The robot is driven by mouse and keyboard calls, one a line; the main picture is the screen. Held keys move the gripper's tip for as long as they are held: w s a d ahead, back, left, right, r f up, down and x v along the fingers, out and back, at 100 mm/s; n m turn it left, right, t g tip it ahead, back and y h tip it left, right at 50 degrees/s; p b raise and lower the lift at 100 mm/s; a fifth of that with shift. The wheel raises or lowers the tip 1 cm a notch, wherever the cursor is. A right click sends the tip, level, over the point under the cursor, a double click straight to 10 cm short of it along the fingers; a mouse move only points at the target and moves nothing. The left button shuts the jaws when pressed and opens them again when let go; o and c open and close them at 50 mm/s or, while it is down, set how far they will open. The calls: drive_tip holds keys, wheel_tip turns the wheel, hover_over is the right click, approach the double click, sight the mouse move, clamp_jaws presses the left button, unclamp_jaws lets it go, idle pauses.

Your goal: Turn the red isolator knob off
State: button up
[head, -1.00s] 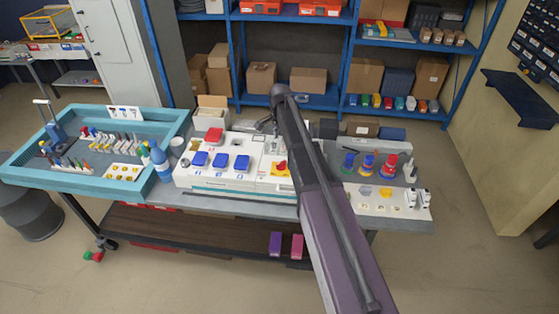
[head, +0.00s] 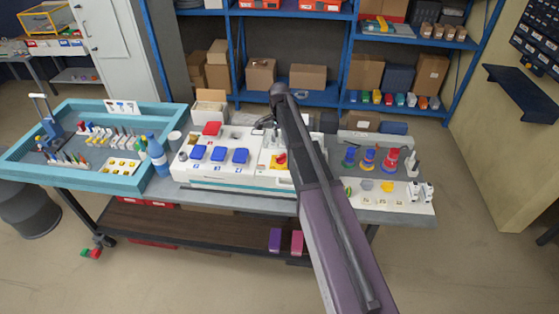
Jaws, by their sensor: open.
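The red isolator knob (head: 281,159) sits on a yellow plate (head: 275,167) near the right end of the white socket box panel (head: 213,171). My arm passes just right of the knob and covers part of the panel there. My gripper (head: 266,125) shows small and dark beyond the knob, above the back of the panel, apart from the knob. It is open and partly hidden by my arm; nothing is seen in it.
Blue socket covers (head: 219,154) and a red one (head: 211,129) stand on the panel left of the knob. A blue bottle (head: 157,158) and a teal tray (head: 105,180) are further left. Coloured spools (head: 368,158) stand at right. A blue shelf rack is behind.

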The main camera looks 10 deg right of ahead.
sight(280, 156)
drive_tip(key=shift+f+b, duration=4.95)
drive_tip(key=shift+f, duration=0.35)
clamp_jaws()
